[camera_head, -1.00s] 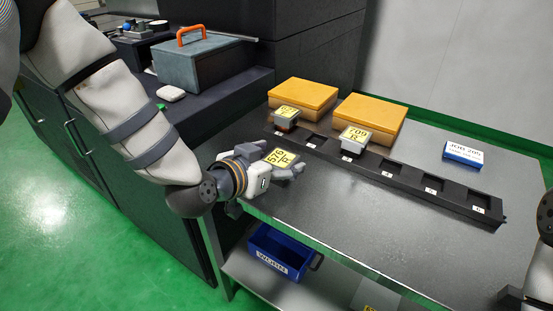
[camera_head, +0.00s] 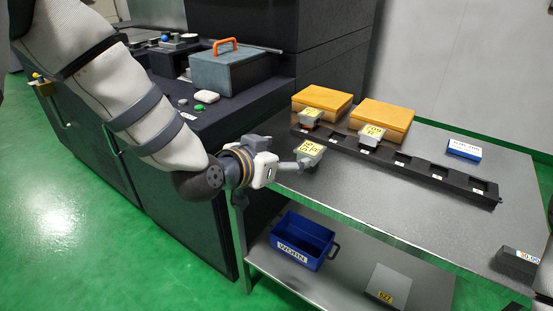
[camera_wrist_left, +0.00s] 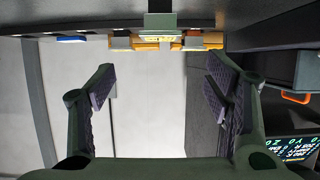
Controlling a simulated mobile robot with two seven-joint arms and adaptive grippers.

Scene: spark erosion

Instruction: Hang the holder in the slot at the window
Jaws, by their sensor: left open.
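A small grey holder with a yellow label (camera_head: 310,151) is at the table's left part, in front of the black slotted rack (camera_head: 437,173). It also shows in the left wrist view (camera_wrist_left: 159,24), beyond the fingers. My left gripper (camera_head: 292,165) is open, just left of this holder in the head view; whether a fingertip touches it, I cannot tell. Its two fingers stand apart in the left wrist view (camera_wrist_left: 160,88) with nothing between them. Two similar holders, one at the rack's left end (camera_head: 311,116) and one further right (camera_head: 371,134), sit in the rack. I cannot make out a window.
Two orange-yellow boxes (camera_head: 322,98) (camera_head: 382,119) stand behind the rack. A blue box (camera_head: 464,149) lies at the back right, a grey block (camera_head: 516,264) at the right edge. A blue bin (camera_head: 303,242) is on the lower shelf. The table's front middle is clear.

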